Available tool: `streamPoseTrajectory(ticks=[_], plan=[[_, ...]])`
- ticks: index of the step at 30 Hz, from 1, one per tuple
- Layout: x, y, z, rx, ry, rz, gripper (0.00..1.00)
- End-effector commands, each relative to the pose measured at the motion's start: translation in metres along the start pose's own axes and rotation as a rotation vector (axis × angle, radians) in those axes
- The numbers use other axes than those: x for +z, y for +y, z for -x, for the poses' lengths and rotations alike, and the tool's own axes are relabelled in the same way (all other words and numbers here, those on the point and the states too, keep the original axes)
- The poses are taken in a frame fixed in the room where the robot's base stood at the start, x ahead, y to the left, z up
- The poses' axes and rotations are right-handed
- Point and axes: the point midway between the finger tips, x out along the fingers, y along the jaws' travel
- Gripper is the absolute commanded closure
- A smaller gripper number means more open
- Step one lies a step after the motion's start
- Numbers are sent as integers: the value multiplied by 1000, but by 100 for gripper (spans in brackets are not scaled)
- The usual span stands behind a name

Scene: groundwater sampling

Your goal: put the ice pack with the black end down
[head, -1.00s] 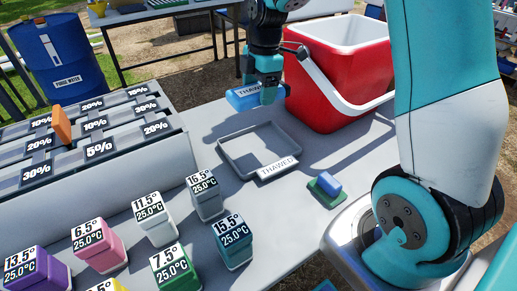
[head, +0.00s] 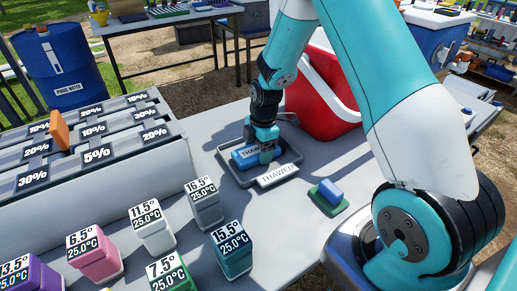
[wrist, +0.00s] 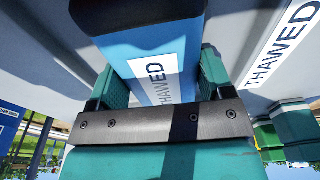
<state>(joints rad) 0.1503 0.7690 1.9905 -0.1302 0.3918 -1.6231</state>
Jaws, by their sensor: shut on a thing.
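The blue ice pack (head: 243,156) has a white THAWED label. In the wrist view the ice pack (wrist: 150,45) shows a dark band at its far end. My gripper (head: 262,155) is shut on it, with one teal finger on each side in the wrist view (wrist: 157,80). The pack lies within the outline of the grey tray (head: 230,176), low over its floor. I cannot tell whether it touches the floor. The tray has a white THAWED sign (head: 278,175) at its front.
A red cooler (head: 325,95) stands behind the tray. A small blue block on a green pad (head: 328,192) lies to the right. Several coloured labelled containers (head: 150,230) stand in front. A grey rack (head: 100,185) with percent labels and an orange piece (head: 60,130) is at left.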

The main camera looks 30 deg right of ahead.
Motion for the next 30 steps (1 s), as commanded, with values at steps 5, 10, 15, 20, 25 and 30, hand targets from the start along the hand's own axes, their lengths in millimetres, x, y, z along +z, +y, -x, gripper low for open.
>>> streamPoseTrajectory(ticks=[5,10,15,20,25,30], plan=[[0,1,1,2,0,0,59],[0,0,-2,1,0,0,14],[0,0,-1,1,0,0,0],[0,0,0,1,0,0,0],[0,1,19,5,-1,0,0],[0,1,56,7,-1,-1,0]])
